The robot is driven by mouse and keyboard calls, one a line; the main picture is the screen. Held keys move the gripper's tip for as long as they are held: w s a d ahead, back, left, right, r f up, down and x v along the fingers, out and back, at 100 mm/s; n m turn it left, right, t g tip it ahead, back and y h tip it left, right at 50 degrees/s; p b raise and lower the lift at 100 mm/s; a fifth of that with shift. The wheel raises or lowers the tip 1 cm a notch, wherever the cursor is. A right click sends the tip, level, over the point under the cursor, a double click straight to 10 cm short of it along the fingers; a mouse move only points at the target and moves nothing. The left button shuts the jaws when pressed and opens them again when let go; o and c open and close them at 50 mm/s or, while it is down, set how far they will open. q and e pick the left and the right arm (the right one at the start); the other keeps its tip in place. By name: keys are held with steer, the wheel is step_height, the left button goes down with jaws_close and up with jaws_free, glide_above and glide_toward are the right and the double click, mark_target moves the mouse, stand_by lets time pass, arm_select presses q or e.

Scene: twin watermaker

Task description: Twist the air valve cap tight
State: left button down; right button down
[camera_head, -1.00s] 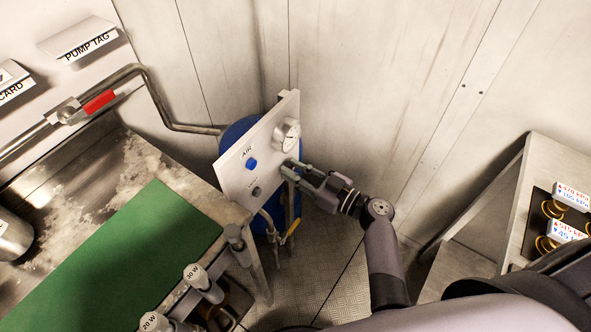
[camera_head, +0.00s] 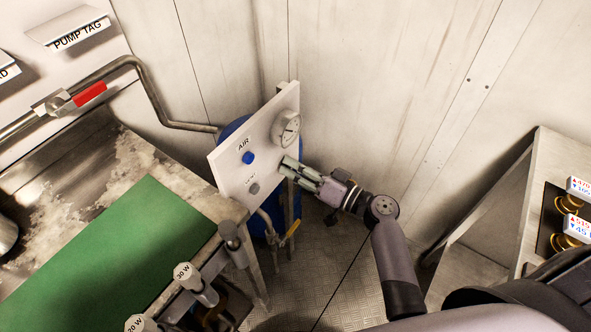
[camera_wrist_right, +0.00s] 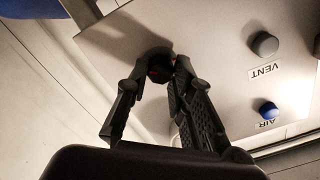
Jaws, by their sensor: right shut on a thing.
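A pale upright panel (camera_head: 228,180) carries a blue AIR knob (camera_head: 248,158), a grey VENT knob (camera_head: 254,188) and a round gauge (camera_head: 286,128). My right gripper (camera_head: 287,169) is at the panel's right side, below the gauge. In the right wrist view its fingertips (camera_wrist_right: 160,72) are shut on a small dark cap (camera_wrist_right: 158,68) at the panel face. The fingers hide most of the cap, and its thread cannot be seen. The VENT knob (camera_wrist_right: 264,44) and AIR knob (camera_wrist_right: 268,110) also show there, apart from the gripper. My left gripper is not in view.
A blue tank (camera_head: 232,130) stands behind the panel. A pipe with a yellow-handled valve (camera_head: 292,229) is below it. A workbench with a green mat (camera_head: 130,245) is at left, and a metal stand (camera_head: 500,205) at right. Bare wall lies behind my right arm.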

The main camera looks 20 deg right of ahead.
steer(key=shift+f+m+p, duration=0.2)
steer(key=shift+m+p, duration=3.6)
steer(key=shift+m, duration=10.1)
steer(key=shift+f, duration=0.1)
steer(key=c, duration=1.4)
jaws_free()
